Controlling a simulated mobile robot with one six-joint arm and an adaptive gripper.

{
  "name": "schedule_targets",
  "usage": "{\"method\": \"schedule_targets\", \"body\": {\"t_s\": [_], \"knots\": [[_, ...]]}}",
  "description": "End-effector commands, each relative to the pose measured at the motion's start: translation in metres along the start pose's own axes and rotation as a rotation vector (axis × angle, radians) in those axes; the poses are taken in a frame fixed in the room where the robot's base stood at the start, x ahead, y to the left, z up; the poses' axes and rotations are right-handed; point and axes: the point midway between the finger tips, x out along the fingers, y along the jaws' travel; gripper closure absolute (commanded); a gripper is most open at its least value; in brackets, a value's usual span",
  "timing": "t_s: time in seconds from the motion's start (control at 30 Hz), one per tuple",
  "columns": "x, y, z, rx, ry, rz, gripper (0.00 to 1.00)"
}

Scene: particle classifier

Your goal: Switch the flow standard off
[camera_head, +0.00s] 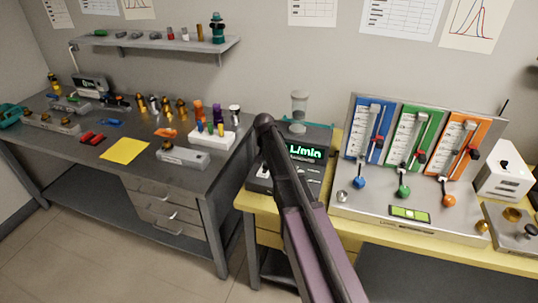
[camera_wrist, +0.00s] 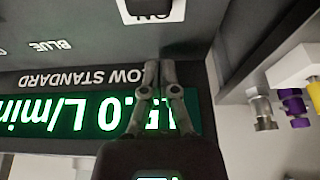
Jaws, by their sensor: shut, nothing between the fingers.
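The flow standard (camera_head: 318,140) is a dark box with a green display at the left end of the yellow bench. My arm covers part of its front in the head view. In the wrist view its panel is upside down: the display (camera_wrist: 60,117) shows green digits and L/min, partly behind my gripper, with the FLOW STANDARD label beside it. A dark switch (camera_wrist: 150,7) sits on a white plate reading ON at the top edge, partly cut off. My gripper (camera_wrist: 161,66) is shut and empty, its tips over the panel between display and switch; contact cannot be told.
A metal panel with blue, green and orange flow meters (camera_head: 410,150) stands right of the flow standard. A clear cylinder (camera_head: 298,105) rises behind it. A grey workbench (camera_head: 75,150) with small parts and a white block (camera_head: 212,137) is to the left.

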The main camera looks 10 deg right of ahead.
Motion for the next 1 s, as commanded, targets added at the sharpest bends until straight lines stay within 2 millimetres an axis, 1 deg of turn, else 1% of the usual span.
{"method": "schedule_targets", "body": {"t_s": [0.03,0.13,0.17,0.2,0.4,0.57,0.9,1.0], "knots": [[0.009,0.0,0.001,0.0,0.0,0.0,1.0],[0.016,0.0,0.001,0.0,0.0,0.0,1.0],[0.009,0.001,0.009,-0.001,0.0,-0.001,1.0],[0.006,0.001,0.014,-0.001,0.0,0.0,1.0],[-0.001,0.001,0.032,0.0,0.0,0.0,1.0],[-0.003,0.001,0.037,0.0,0.0,0.001,1.0],[-0.003,0.0,0.038,0.0,0.0,0.0,1.0],[-0.004,0.0,0.042,0.0,0.0,0.0,1.0]]}}
